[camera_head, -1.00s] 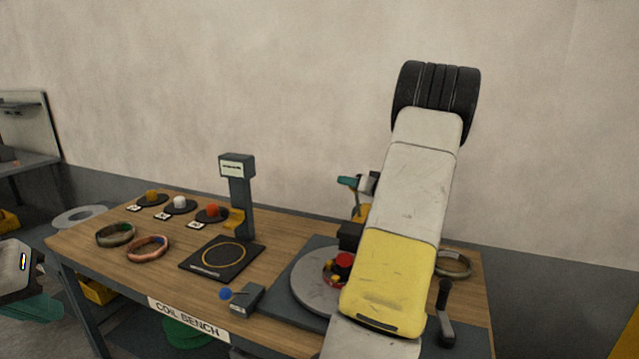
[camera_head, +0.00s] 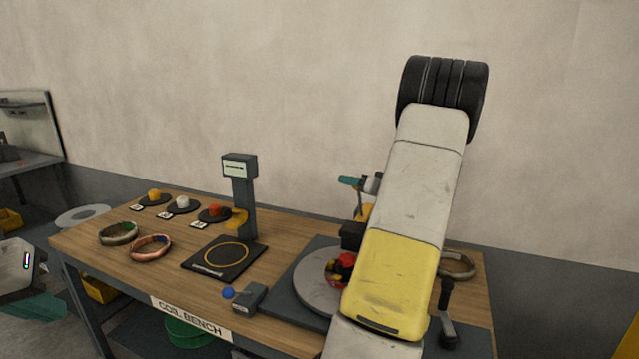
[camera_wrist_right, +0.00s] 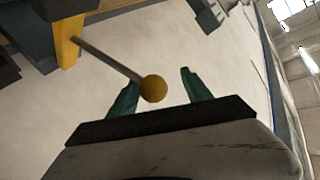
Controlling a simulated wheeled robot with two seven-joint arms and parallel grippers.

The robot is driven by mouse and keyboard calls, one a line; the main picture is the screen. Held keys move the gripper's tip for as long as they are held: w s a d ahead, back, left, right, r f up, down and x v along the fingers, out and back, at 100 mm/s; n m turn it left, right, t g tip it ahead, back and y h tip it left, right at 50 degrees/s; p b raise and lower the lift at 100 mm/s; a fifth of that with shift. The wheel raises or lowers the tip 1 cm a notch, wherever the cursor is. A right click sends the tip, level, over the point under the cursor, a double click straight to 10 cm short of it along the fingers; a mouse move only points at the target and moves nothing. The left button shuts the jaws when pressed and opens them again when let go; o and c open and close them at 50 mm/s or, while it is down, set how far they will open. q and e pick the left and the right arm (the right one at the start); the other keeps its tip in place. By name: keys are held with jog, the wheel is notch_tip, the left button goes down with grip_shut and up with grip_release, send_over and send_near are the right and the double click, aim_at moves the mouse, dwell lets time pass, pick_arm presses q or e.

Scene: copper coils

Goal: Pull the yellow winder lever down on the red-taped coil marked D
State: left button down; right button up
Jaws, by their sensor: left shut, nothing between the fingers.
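The winder lever shows in the right wrist view as a grey rod with a yellow ball knob (camera_wrist_right: 153,89), rising from a yellow bracket (camera_wrist_right: 68,38). My right gripper (camera_wrist_right: 160,92) is open, with the knob between its teal fingers, nearer the left one; contact is unclear. In the head view the right gripper (camera_head: 351,181) shows small behind my forearm, above the winder. The winder's grey disc (camera_head: 312,287) carries red parts (camera_head: 345,264); my arm hides much of it, and no D mark is readable. My left gripper (camera_head: 35,306) is shut and empty at the left edge, off the bench.
The wooden bench (camera_head: 130,264) holds two taped coils (camera_head: 151,248), a black scale plate (camera_head: 222,261) with a post display (camera_head: 239,167), several coloured knobs on dark discs and a small blue-knobbed box (camera_head: 248,299). Another coil (camera_head: 457,265) and a black crank (camera_head: 447,310) are right of my arm.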

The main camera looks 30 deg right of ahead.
jog(key=s, duration=0.3)
jog(key=s+r, duration=0.1)
jog(key=s, duration=0.1)
jog(key=shift+s+d, duration=0.2)
jog(key=shift+s, duration=0.1)
jog(key=s+a+r+n+g+y, duration=0.1)
jog(key=a+r+n+g+y, duration=0.15)
jog(key=a, duration=1.05)
jog(key=s+a+r+n+g+y, duration=0.15)
jog(key=a+g+y, duration=0.25)
jog(key=a, duration=0.9)
jog(key=s+a+g, duration=0.4)
jog(key=s+a, duration=0.4)
jog(key=a, duration=0.2)
jog(key=s+a+n+h, duration=0.1)
jog(key=s+a+h, duration=0.1)
jog(key=s+h, duration=0.4)
jog(key=shift+s+a+r, duration=0.15)
jog(key=shift+s+a, duration=0.2)
jog(key=shift+s, duration=2.35)
jog(key=shift+t, duration=0.25)
